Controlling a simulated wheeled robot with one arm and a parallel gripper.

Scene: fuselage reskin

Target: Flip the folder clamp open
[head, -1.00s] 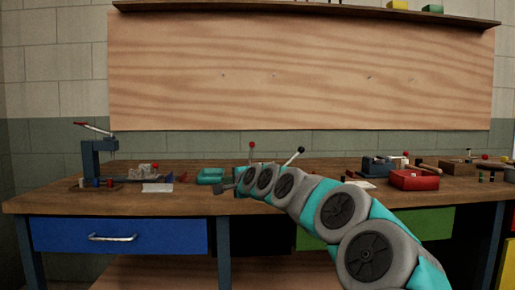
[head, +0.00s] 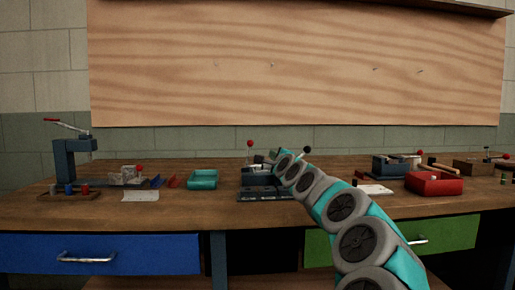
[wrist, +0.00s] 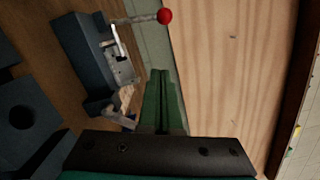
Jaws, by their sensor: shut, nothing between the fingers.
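The folder (head: 262,193), a dark blue-grey bench tool, stands mid-bench in the head view. A lever with a red ball (head: 250,144) rises at its back left and one with a black ball (head: 307,150) at its right. The wrist view shows a dark tool body (wrist: 85,50) with a metal rod ending in a red ball (wrist: 165,16); I take this to be the folder's clamp lever. My gripper (wrist: 160,73) has its green fingers together and empty, right of and below that rod, apart from it in the picture. In the head view my arm partly hides the folder.
A teal tray (head: 203,180) lies left of the folder, with a lever press (head: 72,160) farther left. A red bin (head: 434,183) and another dark tool (head: 390,165) stand to the right. A plywood board (head: 300,70) covers the wall behind.

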